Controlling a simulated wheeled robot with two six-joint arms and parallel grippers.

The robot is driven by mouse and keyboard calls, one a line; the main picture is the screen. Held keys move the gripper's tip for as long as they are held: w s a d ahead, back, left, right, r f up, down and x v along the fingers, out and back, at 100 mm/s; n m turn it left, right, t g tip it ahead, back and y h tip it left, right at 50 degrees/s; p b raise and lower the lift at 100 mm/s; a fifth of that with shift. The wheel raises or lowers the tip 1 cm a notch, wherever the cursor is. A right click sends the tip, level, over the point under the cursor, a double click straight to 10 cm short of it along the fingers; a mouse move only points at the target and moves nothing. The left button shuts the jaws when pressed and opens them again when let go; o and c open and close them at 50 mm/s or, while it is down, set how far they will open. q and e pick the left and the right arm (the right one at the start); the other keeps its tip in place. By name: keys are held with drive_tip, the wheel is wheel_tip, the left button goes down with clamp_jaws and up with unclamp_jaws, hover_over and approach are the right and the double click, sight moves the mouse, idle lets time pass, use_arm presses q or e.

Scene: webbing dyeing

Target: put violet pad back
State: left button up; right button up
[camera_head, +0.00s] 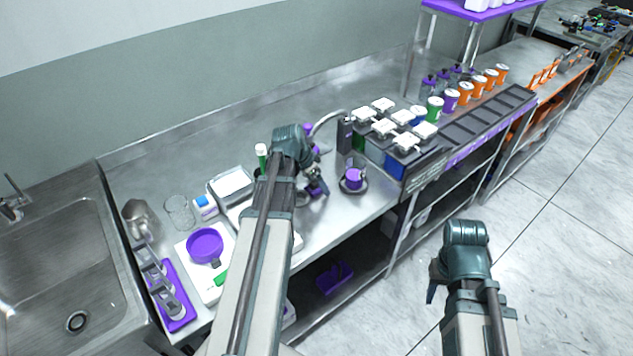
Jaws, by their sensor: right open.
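A small violet piece (354,177) sits on a round dark dish near the front edge of the steel bench; it may be the violet pad, but I cannot be sure. My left gripper (317,188) hangs over the bench just left of that dish, apart from it. Its jaws are small and partly hidden, and I cannot tell whether it holds anything. My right gripper (433,288) is open, out in front of the bench over the floor, away from the objects.
A rack of white-topped blocks (384,104) stands right of the dish, beside dark trays (487,122) and a row of coloured jars (451,99). A purple funnel or bowl (205,246) and a violet holder (175,305) are at left, by the sink (60,270).

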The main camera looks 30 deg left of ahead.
use_arm(q)
drive_tip(key=shift+r, duration=0.1)
drive_tip(key=shift+s+r+p, duration=0.1)
drive_tip(key=shift+r+p, duration=0.4)
drive_tip(key=shift+p, duration=0.1)
drive_tip(key=p+v, duration=1)
drive_tip(key=v, duration=0.1)
drive_tip(key=s+d+g+y, duration=0.1)
drive_tip(key=s+d, duration=0.3)
drive_tip(key=d, duration=0.6)
drive_tip(key=s+d+f+g+y, duration=0.1)
drive_tip(key=s+d, duration=0.3)
drive_tip(key=d, duration=0.7)
drive_tip(key=s+d+g+y, duration=0.1)
drive_tip(key=s+d, duration=0.3)
drive_tip(key=d, duration=0.7)
drive_tip(key=shift+s+f+n+g, duration=0.2)
drive_tip(key=shift+f+n+g, duration=0.1)
drive_tip(key=shift+g, duration=0.5)
drive_tip(key=shift+d, duration=0.1)
